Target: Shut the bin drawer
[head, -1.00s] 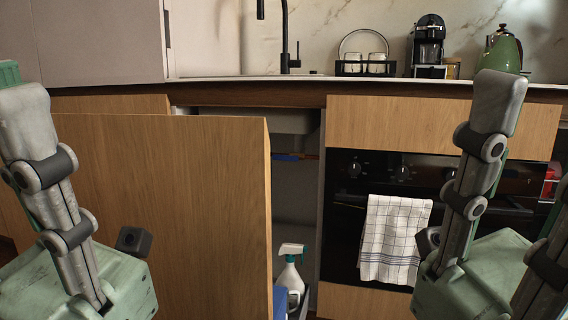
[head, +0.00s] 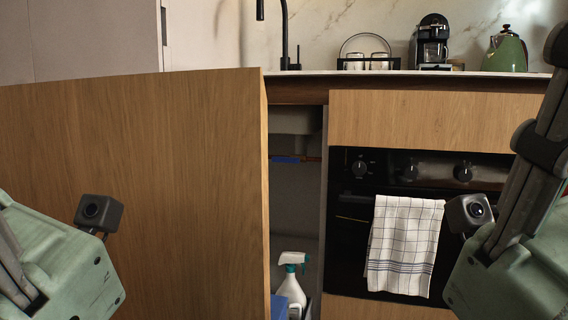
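The bin drawer (head: 170,190) has a tall wooden front and stands pulled out towards me, filling the left half of the head view. A dark gap shows between its right edge and the oven cabinet. Inside the gap are a white spray bottle (head: 291,282) and a blue item (head: 289,296) low down. My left arm is at the lower left, in front of the drawer front, and my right arm is at the right, in front of the oven. The fingers of both grippers are outside the view. I cannot tell whether either arm touches anything.
An oven (head: 350,220) with a checked towel (head: 404,245) on its front is right of the gap. The counter (head: 400,74) above holds a coffee machine (head: 432,40), a green kettle (head: 505,52) and a rack of jars (head: 368,62). A black tap (head: 285,40) stands behind.

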